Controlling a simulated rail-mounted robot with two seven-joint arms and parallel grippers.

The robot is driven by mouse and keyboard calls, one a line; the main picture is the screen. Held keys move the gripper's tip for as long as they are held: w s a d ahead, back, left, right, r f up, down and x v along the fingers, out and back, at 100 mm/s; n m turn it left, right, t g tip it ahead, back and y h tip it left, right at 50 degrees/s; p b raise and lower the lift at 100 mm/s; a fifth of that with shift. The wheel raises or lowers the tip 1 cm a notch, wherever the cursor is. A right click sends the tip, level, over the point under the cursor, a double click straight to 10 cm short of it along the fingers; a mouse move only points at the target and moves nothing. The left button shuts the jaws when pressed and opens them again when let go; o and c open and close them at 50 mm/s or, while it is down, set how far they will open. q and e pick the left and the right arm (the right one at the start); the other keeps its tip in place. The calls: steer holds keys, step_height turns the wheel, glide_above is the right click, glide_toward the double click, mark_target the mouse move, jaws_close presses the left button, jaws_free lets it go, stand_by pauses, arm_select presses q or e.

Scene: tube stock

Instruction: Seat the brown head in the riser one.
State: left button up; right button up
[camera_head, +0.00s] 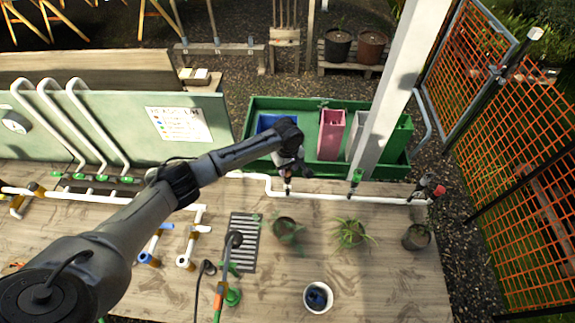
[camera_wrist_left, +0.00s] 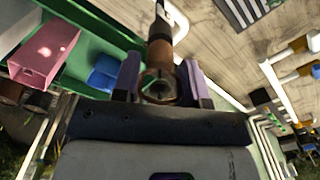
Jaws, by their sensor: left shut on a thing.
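My left gripper (camera_head: 288,172) is over the left riser (camera_head: 288,188) on the white pipe, in front of the green trough. In the left wrist view the gripper (camera_wrist_left: 161,82) is shut on the brown head (camera_wrist_left: 160,86), which sits between its two purple-grey pads. A dark upright piece (camera_wrist_left: 159,52), in line with the head, shows just beyond it. I cannot tell whether the head touches the riser or sits in it. Much of the head is hidden by the gripper in the head view. My right gripper is not in view.
A second riser with a green head (camera_head: 355,178) stands to the right, close to a white post (camera_head: 396,90). A red valve (camera_head: 438,191) is at the pipe's right end. The green trough (camera_head: 255,108) holds coloured bins. Potted plants (camera_head: 350,233) stand on the deck.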

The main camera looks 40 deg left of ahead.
arm_select(q)
steer(key=shift+f, duration=0.1)
steer(key=shift+f, duration=0.5)
stand_by(0.9)
steer(key=o, duration=1)
steer(key=shift+c, duration=0.2)
steer(key=shift+r, duration=0.15)
step_height(320, 180, up, 14)
steer(key=shift+f+b, duration=0.2)
steer(key=shift+b, duration=0.25)
